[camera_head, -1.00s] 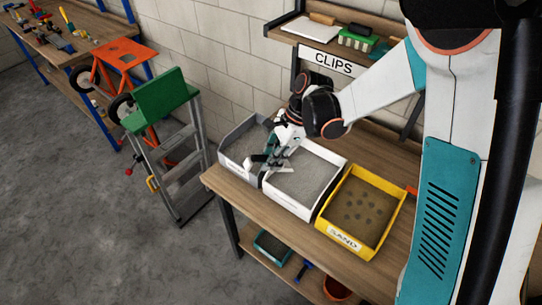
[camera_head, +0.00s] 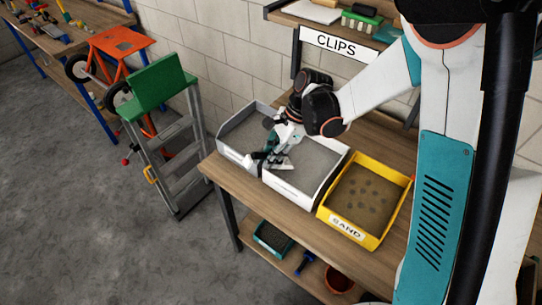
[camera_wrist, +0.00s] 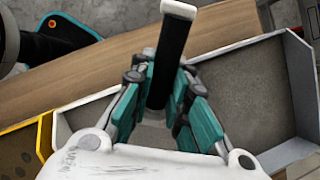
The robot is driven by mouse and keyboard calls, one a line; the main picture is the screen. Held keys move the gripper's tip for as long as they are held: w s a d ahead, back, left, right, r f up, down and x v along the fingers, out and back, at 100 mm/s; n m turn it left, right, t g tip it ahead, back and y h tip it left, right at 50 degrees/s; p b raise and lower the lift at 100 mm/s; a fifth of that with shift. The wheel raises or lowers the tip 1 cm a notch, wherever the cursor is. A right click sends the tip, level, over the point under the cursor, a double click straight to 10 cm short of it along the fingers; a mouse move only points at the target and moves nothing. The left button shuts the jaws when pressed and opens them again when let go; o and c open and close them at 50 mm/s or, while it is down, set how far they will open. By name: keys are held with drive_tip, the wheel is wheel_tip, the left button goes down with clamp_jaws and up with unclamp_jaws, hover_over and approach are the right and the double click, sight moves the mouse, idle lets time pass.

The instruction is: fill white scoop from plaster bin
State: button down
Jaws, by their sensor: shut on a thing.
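My gripper (camera_head: 270,158) is low over the left part of the white bin (camera_head: 291,195), close to the wall it shares with the grey bin. In the wrist view its teal fingers (camera_wrist: 162,88) are shut on a black handle with a pale end (camera_wrist: 172,45), which I take as the white scoop's handle. A small white part (camera_head: 279,164) shows by the fingers in the head view; I cannot tell whether it is scoop or finger. The scoop's bowl and its contents are hidden. The white bin holds pale grey powder (camera_head: 312,160); no readable label shows on it.
The grey bin (camera_head: 236,153) adjoins on the left, holding grey material. The yellow SAND bin (camera_head: 345,228) adjoins on the right. The bins stand on a wooden bench (camera_head: 273,209) below the CLIPS shelf (camera_head: 345,43). A green-topped stepladder (camera_head: 166,120) stands at left.

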drive_tip(key=shift+f+b, duration=0.45)
drive_tip(key=shift+b, duration=0.1)
idle(0.5)
drive_tip(key=shift+w+d+f+b, duration=0.1)
drive_tip(key=shift+w+d+b, duration=0.2)
drive_tip(key=shift+d+b, duration=0.6)
drive_tip(key=shift+w+d+f+b, duration=0.1)
drive_tip(key=shift+w+d+b, duration=0.2)
drive_tip(key=shift+d+b, duration=0.6)
idle(5.1)
